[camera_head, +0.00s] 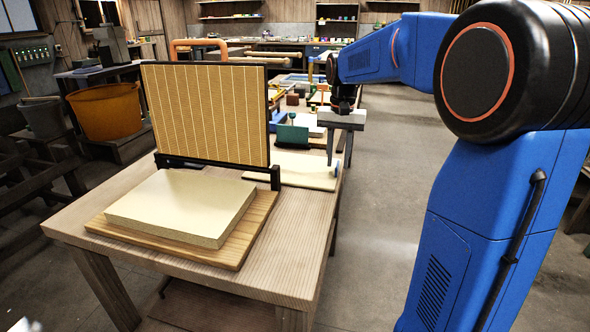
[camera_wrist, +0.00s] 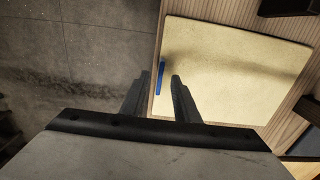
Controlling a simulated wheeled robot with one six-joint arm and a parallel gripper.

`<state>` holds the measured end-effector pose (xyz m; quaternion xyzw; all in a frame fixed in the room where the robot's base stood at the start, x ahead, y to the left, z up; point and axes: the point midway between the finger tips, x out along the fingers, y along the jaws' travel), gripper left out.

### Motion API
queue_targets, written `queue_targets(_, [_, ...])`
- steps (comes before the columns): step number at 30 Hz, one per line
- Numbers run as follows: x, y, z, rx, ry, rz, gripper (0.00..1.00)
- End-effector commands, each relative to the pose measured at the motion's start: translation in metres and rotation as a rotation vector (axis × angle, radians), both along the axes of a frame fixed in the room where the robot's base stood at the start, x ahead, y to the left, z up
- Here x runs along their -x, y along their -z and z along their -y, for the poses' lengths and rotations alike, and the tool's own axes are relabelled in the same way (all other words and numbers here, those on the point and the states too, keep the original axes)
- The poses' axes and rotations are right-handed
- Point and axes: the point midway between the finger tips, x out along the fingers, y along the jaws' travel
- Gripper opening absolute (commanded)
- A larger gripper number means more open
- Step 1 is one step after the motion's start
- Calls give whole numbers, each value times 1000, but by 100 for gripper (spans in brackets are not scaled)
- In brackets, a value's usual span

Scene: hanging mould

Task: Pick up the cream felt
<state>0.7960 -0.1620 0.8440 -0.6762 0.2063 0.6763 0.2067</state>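The cream felt (camera_head: 300,172) is a thin pale sheet lying flat on the table behind the upright mould screen. In the wrist view the cream felt (camera_wrist: 235,75) fills the right half, with a blue tab (camera_wrist: 161,78) at its left edge. My gripper (camera_head: 338,160) points down at the table's right edge. In the wrist view my gripper (camera_wrist: 160,77) is open, with the blue tab showing between its fingertips. One finger shows over the floor, the other over the felt's edge. I cannot tell the gap in height. The fingers hold nothing that I can see.
A framed mesh mould (camera_head: 205,110) stands upright on the table (camera_head: 290,270). In front of it a thick cream slab (camera_head: 180,205) lies on a wooden board (camera_head: 240,247). A green block (camera_head: 291,136) and several tools stand behind the felt. Grey floor on the right is clear.

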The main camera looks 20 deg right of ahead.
Motion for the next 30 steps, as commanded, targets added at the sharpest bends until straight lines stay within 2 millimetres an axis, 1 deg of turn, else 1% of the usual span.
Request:
queue_targets(1, [0,5,0,0,0,0,28])
queue_targets(3, [0,8,0,-1,0,1,28])
queue_targets(10, [0,9,0,0,0,1,28])
queue_targets(11, [0,9,0,0,0,1,26])
queue_targets(12, [0,9,0,0,0,1,16])
queue_targets(14, [0,9,0,0,0,1,2])
queue_targets(15, [0,9,0,-1,0,1,0])
queue_targets(25, [0,8,0,0,0,1,0])
queue_targets(28, [-1,1,0,-1,0,3,0])
queue_targets(30, [-1,-8,0,-1,0,3,0])
